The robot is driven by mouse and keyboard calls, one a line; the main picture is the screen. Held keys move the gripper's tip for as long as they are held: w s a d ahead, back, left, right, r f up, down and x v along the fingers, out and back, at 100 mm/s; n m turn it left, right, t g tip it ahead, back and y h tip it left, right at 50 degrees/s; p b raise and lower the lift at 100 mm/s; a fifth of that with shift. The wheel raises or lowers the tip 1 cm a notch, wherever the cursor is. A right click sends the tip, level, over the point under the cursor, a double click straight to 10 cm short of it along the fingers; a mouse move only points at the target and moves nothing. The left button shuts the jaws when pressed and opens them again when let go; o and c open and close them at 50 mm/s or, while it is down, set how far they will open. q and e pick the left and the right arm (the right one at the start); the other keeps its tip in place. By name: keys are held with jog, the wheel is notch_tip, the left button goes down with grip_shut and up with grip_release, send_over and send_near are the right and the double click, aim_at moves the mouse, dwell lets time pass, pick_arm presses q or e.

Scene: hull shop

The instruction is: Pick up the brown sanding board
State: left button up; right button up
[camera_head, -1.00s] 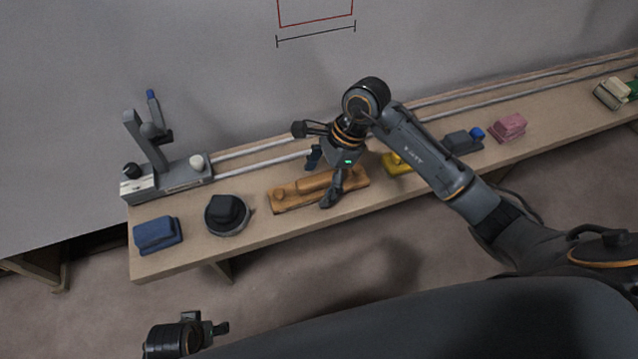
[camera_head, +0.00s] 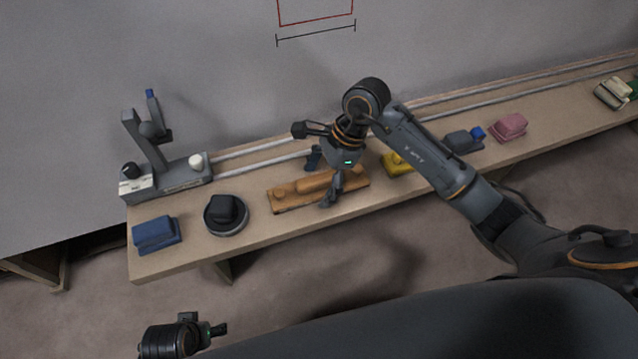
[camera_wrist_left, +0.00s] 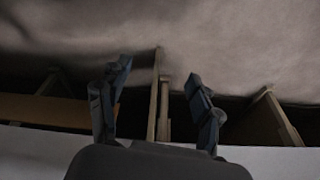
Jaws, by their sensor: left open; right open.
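The brown sanding board (camera_head: 291,196) lies flat on the long wooden bench, in the middle of the head view. It is a long orange-brown board with a raised grip along its top. My right gripper (camera_head: 322,180) is open and sits right over the board, one finger on its near side and the other on its far side. Part of the board is hidden behind the fingers, and I cannot tell if they touch it. My left gripper (camera_head: 206,329) is low at the left, away from the bench. In the left wrist view its two fingers (camera_wrist_left: 157,95) are apart with nothing between them.
On the wooden bench (camera_head: 180,262) are a blue block (camera_head: 156,234), a round black tool (camera_head: 226,214), a grey stand (camera_head: 160,160), a yellow object (camera_head: 397,163), a grey-blue item (camera_head: 463,140) and a pink block (camera_head: 509,127). Two rails (camera_head: 262,153) run along the back.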

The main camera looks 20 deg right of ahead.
pick_arm(q)
jog(key=shift+r, duration=0.4)
jog(key=shift+w+r, duration=0.2)
jog(key=shift+f, duration=0.1)
pick_arm(e)
jog(key=c, duration=1.5)
jog(key=shift+o, duration=0.2)
